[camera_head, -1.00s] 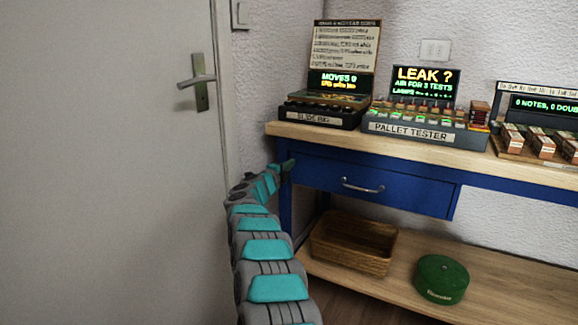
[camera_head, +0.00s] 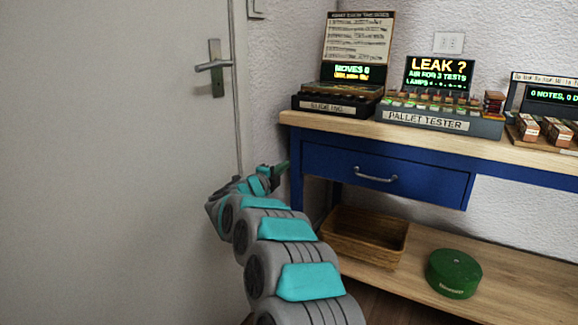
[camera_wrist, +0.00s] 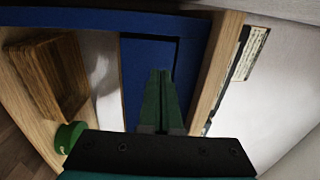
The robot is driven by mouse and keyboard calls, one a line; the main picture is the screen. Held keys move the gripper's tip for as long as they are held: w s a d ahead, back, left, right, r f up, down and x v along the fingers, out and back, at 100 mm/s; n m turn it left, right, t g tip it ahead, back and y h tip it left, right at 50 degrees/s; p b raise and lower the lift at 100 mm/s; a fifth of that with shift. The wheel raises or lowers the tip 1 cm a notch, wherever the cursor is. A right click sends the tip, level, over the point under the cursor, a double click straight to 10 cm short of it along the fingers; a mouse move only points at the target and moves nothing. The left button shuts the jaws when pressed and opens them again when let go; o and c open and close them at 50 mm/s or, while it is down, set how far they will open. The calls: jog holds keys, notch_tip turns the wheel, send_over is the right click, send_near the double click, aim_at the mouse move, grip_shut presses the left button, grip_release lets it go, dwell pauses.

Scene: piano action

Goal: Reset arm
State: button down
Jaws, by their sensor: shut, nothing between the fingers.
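My gripper (camera_head: 281,167) is at the end of my grey and teal arm, near the left end of the blue workbench. In the wrist view its green fingers (camera_wrist: 161,100) are together with nothing between them. They point toward the blue bench side and drawer front, seen turned on its side. I cannot tell the exact gap between the fingertips and the bench. The workbench (camera_head: 400,135) has a light wood top and a blue drawer (camera_head: 385,172) that is closed.
On the bench top stand a slide rig (camera_head: 337,108), a pallet tester (camera_head: 425,122) and a third device (camera_head: 545,132). A wicker basket (camera_head: 365,237) and a green round tin (camera_head: 453,273) are on the lower shelf. A door (camera_head: 110,160) stands at left.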

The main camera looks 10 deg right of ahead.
jog(key=s+a+r+n+t+y, duration=0.2)
jog(key=s+a+r+n+y, duration=0.1)
jog(key=a+r+n+y, duration=0.55)
jog(key=s+a+f+n+g+y, duration=0.1)
jog(key=s+a+n+g+y, duration=0.1)
jog(key=s+a+n+y, duration=0.3)
jog(key=s+a+f+n+g+y, duration=0.1)
jog(key=s+f+n+g+y, duration=0.2)
jog(key=s, duration=0.4)
jog(key=s+d+f+n+g+h, duration=0.2)
jog(key=s+d, duration=0.5)
jog(key=s, duration=1)
jog(key=s+d+f+n+g+h, duration=0.2)
jog(key=s+d+f+g, duration=0.5)
jog(key=s, duration=1)
jog(key=s+d+f+n+g+h, duration=0.2)
jog(key=s+d+f+n+g, duration=0.2)
jog(key=s, duration=1.3)
jog(key=d+f, duration=0.2)
jog(key=d, duration=0.1)
jog(key=shift+s+d+f+n+p, duration=0.25)
jog(key=shift+s+f+n+p, duration=0.05)
jog(key=shift+s+n+p, duration=0.05)
